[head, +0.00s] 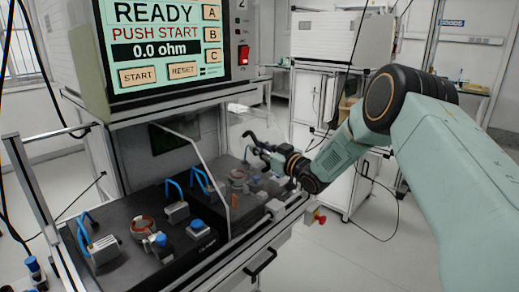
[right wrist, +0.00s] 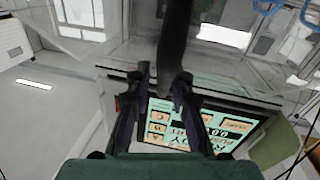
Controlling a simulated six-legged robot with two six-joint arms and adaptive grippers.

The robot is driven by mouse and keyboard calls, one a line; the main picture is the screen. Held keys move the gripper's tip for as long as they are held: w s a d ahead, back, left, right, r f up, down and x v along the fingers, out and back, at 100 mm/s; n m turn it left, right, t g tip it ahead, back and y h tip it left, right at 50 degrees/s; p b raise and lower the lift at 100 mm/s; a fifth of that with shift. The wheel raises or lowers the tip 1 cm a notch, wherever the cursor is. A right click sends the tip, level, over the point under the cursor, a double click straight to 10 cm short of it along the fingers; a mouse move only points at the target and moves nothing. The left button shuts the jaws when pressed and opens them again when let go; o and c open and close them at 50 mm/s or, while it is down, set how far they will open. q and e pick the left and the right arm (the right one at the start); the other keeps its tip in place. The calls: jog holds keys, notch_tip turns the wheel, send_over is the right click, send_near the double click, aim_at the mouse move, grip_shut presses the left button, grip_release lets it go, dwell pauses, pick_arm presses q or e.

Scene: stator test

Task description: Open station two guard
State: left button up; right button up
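A clear guard panel with a pale bent edge (head: 205,160) stands between the left and right fixtures of the test bench. A clear sheet (right wrist: 225,62) also shows in the right wrist view. My right gripper (head: 250,144) is over the right fixture, its black fingers spread and pointing left. In the right wrist view its two fingers (right wrist: 162,80) stand apart. A dark bar (right wrist: 175,35) shows at the gap, nearer the right finger; I cannot tell whether it touches. The guard's handle is not clearly visible. My left gripper is not in view.
The tester screen (head: 165,45) reads READY, PUSH START and 0.0 ohm. Blue-handled clamps (head: 84,232) and a copper-coloured ring (head: 142,226) sit on the left fixture. A red emergency button (head: 320,218) is at the bench's right front.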

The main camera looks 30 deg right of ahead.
jog(key=shift+d, duration=0.1)
dwell(0.4)
jog(key=shift+s, duration=0.35)
jog(key=s+d, duration=0.2)
jog(key=s, duration=0.9)
